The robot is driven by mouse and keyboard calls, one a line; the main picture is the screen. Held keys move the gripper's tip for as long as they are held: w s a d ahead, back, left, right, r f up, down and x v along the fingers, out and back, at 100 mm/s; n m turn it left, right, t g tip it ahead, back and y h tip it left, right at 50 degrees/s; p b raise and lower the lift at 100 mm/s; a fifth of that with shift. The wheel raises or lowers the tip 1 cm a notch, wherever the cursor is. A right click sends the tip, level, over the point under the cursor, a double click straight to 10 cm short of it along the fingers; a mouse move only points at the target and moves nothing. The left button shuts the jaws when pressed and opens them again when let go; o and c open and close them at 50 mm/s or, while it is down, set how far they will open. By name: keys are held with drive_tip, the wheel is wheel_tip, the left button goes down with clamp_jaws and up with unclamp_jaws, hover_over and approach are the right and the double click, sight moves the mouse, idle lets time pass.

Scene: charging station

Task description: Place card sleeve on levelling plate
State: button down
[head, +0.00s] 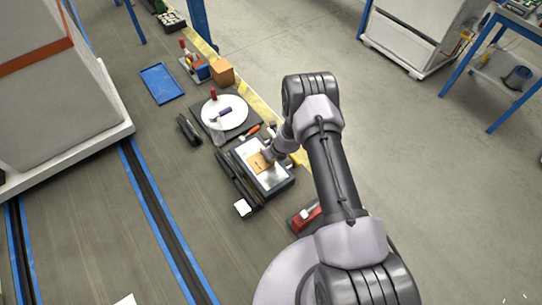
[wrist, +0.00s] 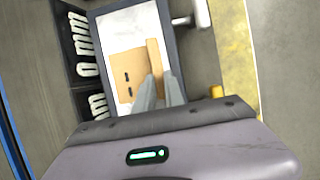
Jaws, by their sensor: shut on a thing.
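The tan card sleeve (head: 257,163) has two small dark slots and shows in the wrist view (wrist: 127,84). My gripper (head: 267,154) is shut on its right edge in the wrist view, where the fingers (wrist: 158,88) hide part of it. The sleeve is over a white rectangular plate in a dark frame (head: 275,183), which appears to be the levelling plate; it also shows in the wrist view (wrist: 118,32). I cannot tell whether the sleeve touches the white surface.
Black blocks with white "0 mm" lettering (wrist: 80,45) lie left of the frame. A white round disc (head: 234,119) with small items is behind it. A blue tray (head: 161,84) and a cardboard box (head: 222,72) are farther back. A red item (head: 306,217) is in front.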

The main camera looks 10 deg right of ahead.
drive_tip(key=shift+f, duration=0.2)
drive_tip(key=c, duration=1.4)
unclamp_jaws()
drive_tip(key=shift+r, duration=0.1)
drive_tip(key=shift+c, duration=0.2)
